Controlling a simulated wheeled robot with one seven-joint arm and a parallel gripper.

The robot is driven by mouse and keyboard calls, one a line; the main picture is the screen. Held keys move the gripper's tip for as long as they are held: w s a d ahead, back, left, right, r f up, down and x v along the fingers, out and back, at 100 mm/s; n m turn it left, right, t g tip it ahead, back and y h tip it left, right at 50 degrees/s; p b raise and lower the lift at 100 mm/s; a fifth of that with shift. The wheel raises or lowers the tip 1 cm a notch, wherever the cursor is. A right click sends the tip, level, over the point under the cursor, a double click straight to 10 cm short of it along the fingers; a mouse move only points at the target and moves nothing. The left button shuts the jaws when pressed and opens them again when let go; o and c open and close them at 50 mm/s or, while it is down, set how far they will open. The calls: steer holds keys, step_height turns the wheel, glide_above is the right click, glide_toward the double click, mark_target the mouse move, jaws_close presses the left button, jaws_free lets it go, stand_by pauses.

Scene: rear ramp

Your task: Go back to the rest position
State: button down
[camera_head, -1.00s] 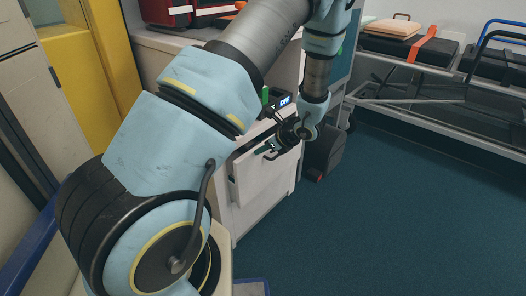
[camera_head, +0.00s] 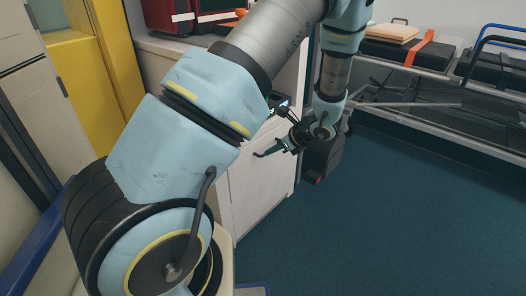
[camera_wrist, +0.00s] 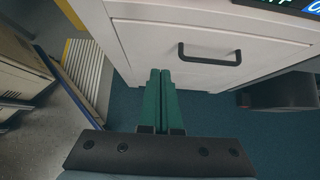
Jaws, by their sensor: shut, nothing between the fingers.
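My gripper (camera_head: 279,146) is in front of the white cabinet in the head view, at the end of my bent arm. In the wrist view its two green fingers (camera_wrist: 160,75) are pressed together with nothing between them. The white drawer front (camera_wrist: 140,38) with a black bar handle (camera_wrist: 209,60) is just beyond the fingertips. The handle is to the right of the fingers, and they do not grip it. The drawer looks closed. My arm hides part of the cabinet in the head view.
A dark bin-like box (camera_head: 320,158) stands on the floor right of the cabinet. A stretcher rack (camera_head: 440,100) with cases runs along the right. Red cases (camera_head: 180,15) sit on the counter. Teal floor (camera_head: 400,220) is clear at lower right.

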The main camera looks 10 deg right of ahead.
steer(key=v, duration=0.5)
steer(key=s+a+r+n+g+h, duration=0.25)
steer(key=s+a+r+n, duration=0.35)
steer(key=a+n, duration=0.55)
steer(key=s+a+r+n+g+h, duration=0.2)
steer(key=s+a+r+n+h, duration=0.35)
steer(key=n, duration=0.95)
step_height(320, 180, up, 22)
steer(key=a+y+p, duration=0.1)
steer(key=p, duration=2)
steer(key=shift+s+a+y+p, duration=0.3)
steer(key=shift+a, duration=0.05)
steer(key=shift+a+f+m, duration=0.1)
steer(key=shift+f+m, duration=0.05)
steer(key=shift+m, duration=0.1)
